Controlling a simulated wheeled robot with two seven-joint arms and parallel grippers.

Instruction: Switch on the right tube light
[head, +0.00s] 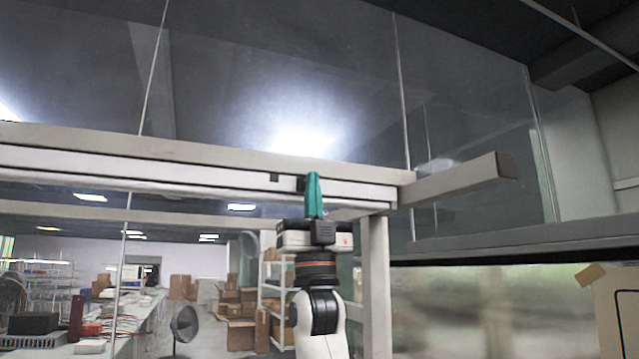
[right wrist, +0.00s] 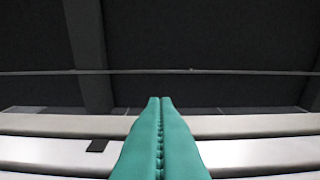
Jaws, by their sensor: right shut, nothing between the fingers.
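A long white tube light fixture (head: 130,172) runs along the underside of a grey overhead beam; it also shows in the right wrist view (right wrist: 260,152). A short white length (head: 360,194) continues to the right of my gripper. A small black switch-like piece (head: 274,177) sits on the fixture left of my fingers and shows in the right wrist view (right wrist: 97,145). Another dark piece (head: 300,184) is right beside the fingertips, partly covered. My right gripper (head: 313,176) points up with its green fingers shut and empty, in front of the fixture; contact cannot be told. My left gripper is out of view.
The grey beam (head: 220,160) and its upright post (head: 376,285) frame the space around my right arm. A beam end (head: 470,180) juts out to the right. Clear panels rise above. Shelves (head: 278,300) and cardboard boxes (head: 235,305) stand far behind.

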